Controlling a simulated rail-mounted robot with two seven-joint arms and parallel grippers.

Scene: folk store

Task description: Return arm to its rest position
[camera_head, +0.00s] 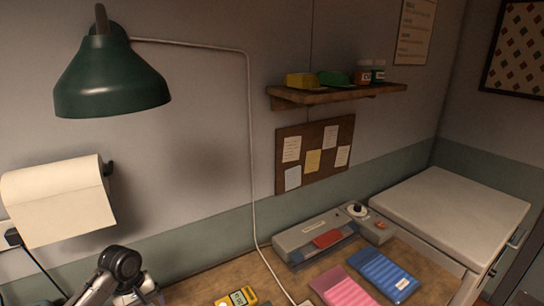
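Part of an arm of mine, pale with a round black joint, shows at the bottom left edge, in front of the wall and the table's left end. Its fingers are not visible, so my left gripper is out of view. My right arm and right gripper do not show anywhere in the head view.
A wooden table (225,284) carries a yellow meter (237,297), a grey device (315,236), and pink (341,287) and blue (383,275) packs. A green lamp (110,75) hangs above left, near a paper roll (55,200). A shelf (335,95) juts from the wall.

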